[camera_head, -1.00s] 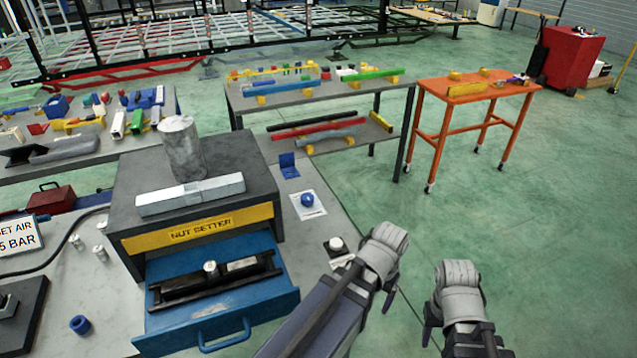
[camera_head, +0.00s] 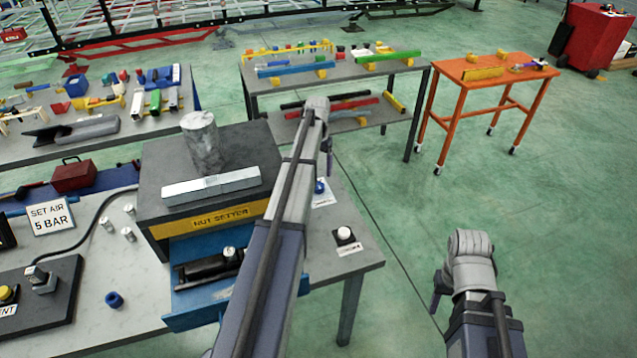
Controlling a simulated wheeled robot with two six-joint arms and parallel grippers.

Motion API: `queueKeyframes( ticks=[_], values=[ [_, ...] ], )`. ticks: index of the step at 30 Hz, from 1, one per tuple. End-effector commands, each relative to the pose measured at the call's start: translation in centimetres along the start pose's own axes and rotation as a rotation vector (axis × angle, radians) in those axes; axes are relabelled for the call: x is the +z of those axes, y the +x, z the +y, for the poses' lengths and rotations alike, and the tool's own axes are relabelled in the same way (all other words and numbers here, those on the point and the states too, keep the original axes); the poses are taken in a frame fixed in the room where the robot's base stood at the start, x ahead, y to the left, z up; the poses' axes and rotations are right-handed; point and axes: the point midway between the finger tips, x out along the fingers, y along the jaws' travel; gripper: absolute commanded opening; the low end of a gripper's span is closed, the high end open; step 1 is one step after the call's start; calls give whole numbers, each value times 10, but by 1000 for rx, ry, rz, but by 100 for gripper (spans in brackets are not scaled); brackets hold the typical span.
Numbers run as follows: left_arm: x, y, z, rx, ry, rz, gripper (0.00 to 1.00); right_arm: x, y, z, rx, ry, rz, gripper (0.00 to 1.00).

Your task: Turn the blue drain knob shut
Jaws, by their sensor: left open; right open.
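The blue drain knob (camera_head: 320,187) sits on a small white plate at the right side of the bench, just right of the nut setter box. My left arm crosses in front of the bench, partly covering the plate's surroundings. My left gripper (camera_head: 327,147) hangs from the grey wrist at the arm's far end, above the knob in the picture and apart from it. It is open, its fingers small and mostly hidden. My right gripper (camera_head: 437,292) is open and empty over the green floor, right of the bench, largely hidden under its wrist.
The nut setter box (camera_head: 150,195) has an open blue drawer (camera_head: 195,310), partly behind my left arm. A white button (camera_head: 344,233) stands near the bench corner. A blue ring (camera_head: 114,300) lies at the front left.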

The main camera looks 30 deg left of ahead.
Motion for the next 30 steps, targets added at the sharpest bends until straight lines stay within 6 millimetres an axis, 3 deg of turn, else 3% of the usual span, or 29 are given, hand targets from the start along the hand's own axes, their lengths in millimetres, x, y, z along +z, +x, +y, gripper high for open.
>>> queueKeyframes(
  ticks=[8,24,30],
  values=[
    [1,9,2,0,1,0,84,0,9,-1,0,0,0,50],
    [1,72,2,0,1,0,84,-4,71,-7,0,1,0,50],
    [1,79,2,0,1,1,84,-5,79,-8,0,1,0,50]
  ],
)
